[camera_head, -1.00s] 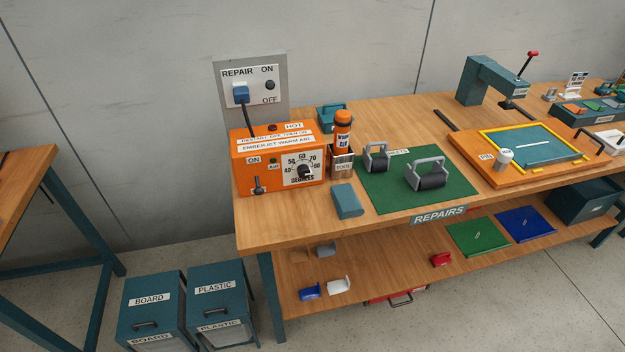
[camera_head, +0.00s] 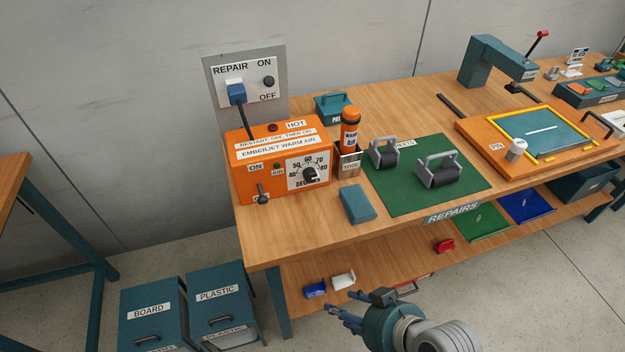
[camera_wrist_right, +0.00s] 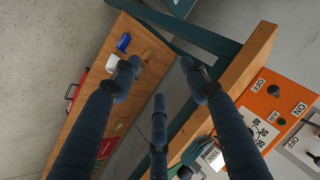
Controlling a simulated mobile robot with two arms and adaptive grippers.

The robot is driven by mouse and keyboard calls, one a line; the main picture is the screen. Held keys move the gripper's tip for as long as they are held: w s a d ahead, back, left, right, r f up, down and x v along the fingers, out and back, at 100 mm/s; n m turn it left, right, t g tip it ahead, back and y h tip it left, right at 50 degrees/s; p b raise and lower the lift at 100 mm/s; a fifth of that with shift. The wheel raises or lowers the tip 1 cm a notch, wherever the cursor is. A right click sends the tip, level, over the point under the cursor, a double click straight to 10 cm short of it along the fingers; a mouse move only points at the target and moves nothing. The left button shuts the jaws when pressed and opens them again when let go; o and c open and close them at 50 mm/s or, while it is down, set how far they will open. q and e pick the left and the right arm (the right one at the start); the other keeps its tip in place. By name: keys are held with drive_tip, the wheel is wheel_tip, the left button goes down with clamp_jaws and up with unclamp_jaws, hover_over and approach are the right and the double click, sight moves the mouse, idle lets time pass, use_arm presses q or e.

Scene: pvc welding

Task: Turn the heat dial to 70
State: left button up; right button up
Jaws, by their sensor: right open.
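The orange warm-air box (camera_head: 250,185) stands at the left end of the bench. Its heat dial (camera_head: 310,175) is a black knob on a white plate marked from 40 to 80; the exact setting is too small to read. My right gripper (camera_head: 342,317) is open and empty, low in front of the bench, well below and to the right of the dial. In the right wrist view my right gripper's dark fingers (camera_wrist_right: 158,82) are spread. The box (camera_wrist_right: 270,105) is at the right there, with part of the dial scale showing and the knob not clear. My left gripper is not in view.
The wooden bench's front edge (camera_head: 330,244) and lower shelf (camera_head: 390,262) lie near my gripper. A blue block (camera_head: 357,204), tool holder (camera_head: 348,162) and green mat (camera_head: 405,195) are right of the box. Bins (camera_head: 150,305) stand on the floor at left.

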drive_tip(key=w+a+r+m+t+y, duration=0.65)
drive_tip(key=w+a+r+m, duration=0.25)
drive_tip(key=a+r+m, duration=0.4)
drive_tip(key=m+t+h, duration=0.4)
drive_tip(key=m+h, duration=0.2)
drive_tip(key=m, duration=1)
approach(312, 179)
drive_tip(key=shift+s+f, duration=0.1)
drive_tip(key=shift+s, duration=0.55)
drive_tip(key=shift+w+t, duration=0.25)
drive_tip(key=shift+w, duration=0.1)
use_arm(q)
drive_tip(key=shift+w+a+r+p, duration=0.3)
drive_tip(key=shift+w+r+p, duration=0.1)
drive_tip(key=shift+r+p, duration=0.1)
use_arm(e)
drive_tip(key=x, duration=1)
drive_tip(key=shift+f, duration=0.15)
drive_tip(key=c, duration=1)
clamp_jaws()
